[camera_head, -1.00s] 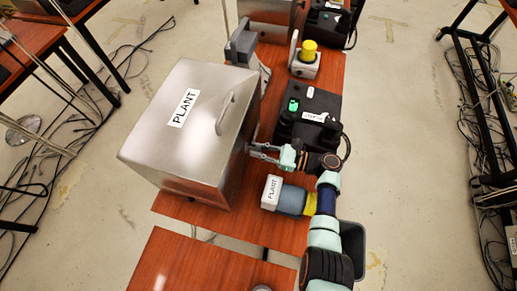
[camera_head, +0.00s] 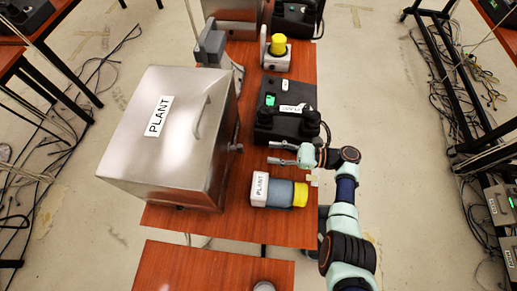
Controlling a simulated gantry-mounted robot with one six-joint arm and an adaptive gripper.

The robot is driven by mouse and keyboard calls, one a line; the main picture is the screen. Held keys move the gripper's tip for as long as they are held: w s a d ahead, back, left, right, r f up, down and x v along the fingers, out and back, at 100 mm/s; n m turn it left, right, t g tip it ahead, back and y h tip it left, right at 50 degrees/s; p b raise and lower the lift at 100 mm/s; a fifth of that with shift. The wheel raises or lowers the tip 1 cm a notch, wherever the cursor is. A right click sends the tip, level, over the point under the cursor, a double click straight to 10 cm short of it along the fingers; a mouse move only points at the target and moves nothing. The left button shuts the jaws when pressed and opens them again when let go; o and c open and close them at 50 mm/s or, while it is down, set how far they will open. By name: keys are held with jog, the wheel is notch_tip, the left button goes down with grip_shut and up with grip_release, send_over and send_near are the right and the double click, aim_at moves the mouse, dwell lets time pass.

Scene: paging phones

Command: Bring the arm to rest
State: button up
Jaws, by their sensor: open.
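My gripper (camera_head: 283,154) is open and empty above the wooden table (camera_head: 225,222). Its fingers point left, with a gap between them and the metal box (camera_head: 168,135) labelled PLANT. My arm reaches in from the lower right and bends at the wrist. A black phone unit (camera_head: 286,110) with a green light and a white label lies just beyond the gripper. A cylinder (camera_head: 279,193) with a white PLANT-labelled end, a grey-blue middle and a yellow end lies on the table nearer than the gripper, apart from it.
A white unit with a yellow knob (camera_head: 278,46) and a grey bracket (camera_head: 212,45) stand farther back. Another wooden table (camera_head: 210,270) is at the front, across a gap. Cables and a black frame lie at the right; the floor (camera_head: 385,130) between is clear.

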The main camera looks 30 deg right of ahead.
jog(key=shift+s+d, duration=0.3)
jog(key=shift+d, duration=0.05)
jog(key=shift+r, duration=0.1)
